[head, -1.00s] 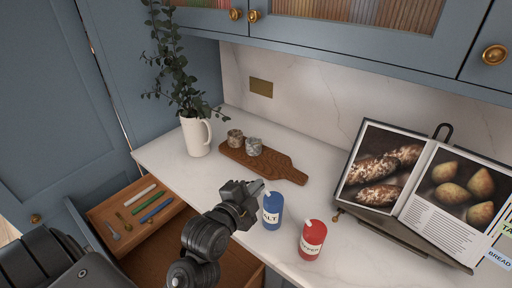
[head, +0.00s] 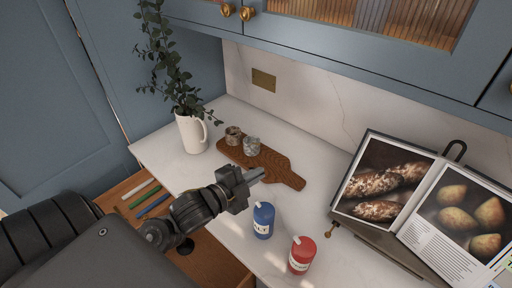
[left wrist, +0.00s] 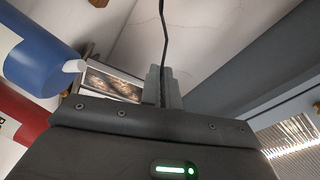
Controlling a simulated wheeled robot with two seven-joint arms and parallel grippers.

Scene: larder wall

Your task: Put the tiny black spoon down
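My left gripper (head: 252,176) is over the counter in the head view, just in front of the wooden board and behind the blue tin. In the left wrist view its two grey fingers (left wrist: 164,88) are closed on a thin, dark stem, the tiny black spoon (left wrist: 164,38). The stem runs up from between the fingertips. The spoon's bowl cannot be made out, and I cannot pick out the spoon in the head view. My right gripper is not in view.
The wooden board (head: 283,171) bears two small stone pots (head: 251,146). A blue salt tin (head: 263,221) and a red tin (head: 302,255) stand near the front. A white jug (head: 190,133), an open cookbook (head: 392,180) and an open drawer (head: 124,187) surround the free white counter.

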